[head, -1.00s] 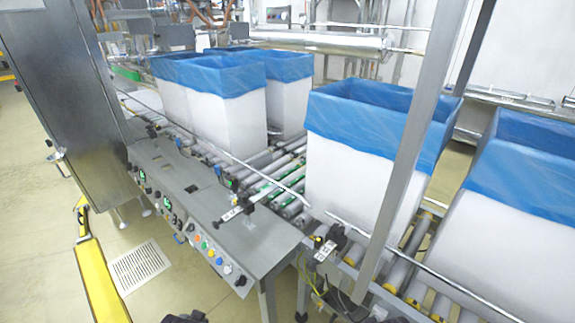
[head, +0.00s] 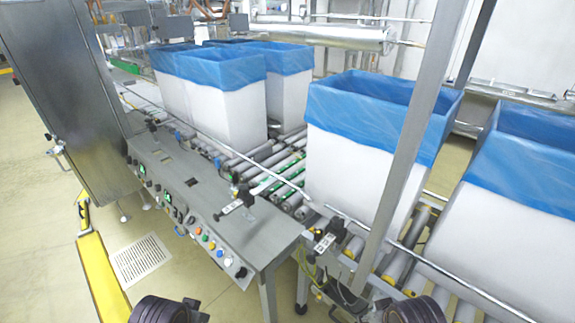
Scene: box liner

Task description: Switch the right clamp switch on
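A grey control table (head: 245,232) stands in the middle. Its sloped front carries colored buttons (head: 204,238) and a black knob (head: 241,272) at the right end. Two small black clamp-like fittings with pale plates show, one on the table top (head: 243,196) and one right of the table (head: 324,238). I cannot tell which control is the right clamp switch or how it is set. Dark rounded parts of my left and right arms show at the bottom edge, below the table. The fingers of both grippers are out of view.
White boxes with blue liners, one at center right (head: 345,175), stand on the roller conveyor (head: 275,155). A grey post (head: 405,150) rises at right. A yellow bar (head: 100,275) and a floor grate (head: 140,258) lie left, with open floor around them.

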